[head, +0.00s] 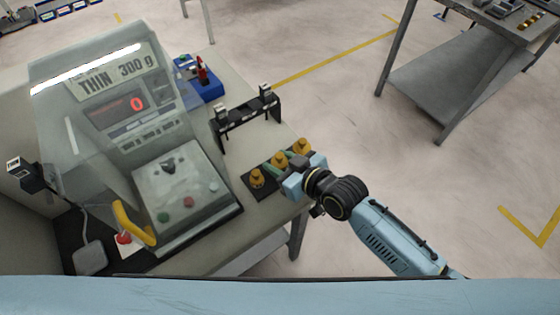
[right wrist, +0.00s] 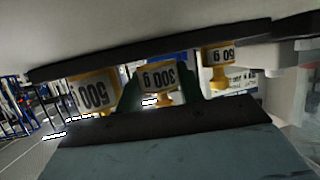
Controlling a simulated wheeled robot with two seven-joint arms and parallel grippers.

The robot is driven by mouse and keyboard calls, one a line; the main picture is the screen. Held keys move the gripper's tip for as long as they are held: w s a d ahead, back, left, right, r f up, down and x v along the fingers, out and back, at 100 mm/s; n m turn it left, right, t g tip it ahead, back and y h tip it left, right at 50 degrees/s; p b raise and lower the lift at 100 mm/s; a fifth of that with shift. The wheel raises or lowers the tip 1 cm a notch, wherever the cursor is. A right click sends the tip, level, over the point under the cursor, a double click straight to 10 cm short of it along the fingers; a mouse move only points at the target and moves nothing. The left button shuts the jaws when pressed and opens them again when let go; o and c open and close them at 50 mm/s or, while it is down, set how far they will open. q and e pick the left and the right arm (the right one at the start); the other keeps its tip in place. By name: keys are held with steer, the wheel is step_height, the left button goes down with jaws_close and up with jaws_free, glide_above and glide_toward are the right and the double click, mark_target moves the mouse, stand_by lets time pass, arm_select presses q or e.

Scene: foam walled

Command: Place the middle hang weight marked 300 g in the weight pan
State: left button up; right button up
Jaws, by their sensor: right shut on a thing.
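Three yellow hang weights stand in a row on a black strip (head: 247,187). The middle weight (head: 279,160) is marked 300 g in the upside-down right wrist view (right wrist: 160,78). My right gripper (head: 284,165) is shut on it, with a green finger on each side (right wrist: 158,98). The weight appears to rest on the strip still. The 500 g weight (right wrist: 93,93) and a smaller weight (right wrist: 218,55), its mark partly legible, flank it. I cannot make out the weight pan for certain. My left gripper is not in view.
A grey machine (head: 110,80) with a "THIN 300 g" sign and a red 0 display fills the left of the bench. A black rack (head: 245,118) stands behind the weights. A blue box (head: 205,88) is farther back.

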steer(key=shift+f, duration=0.1)
steer(key=shift+f, duration=0.15)
steer(key=o, duration=1.2)
steer(key=shift+c, duration=0.2)
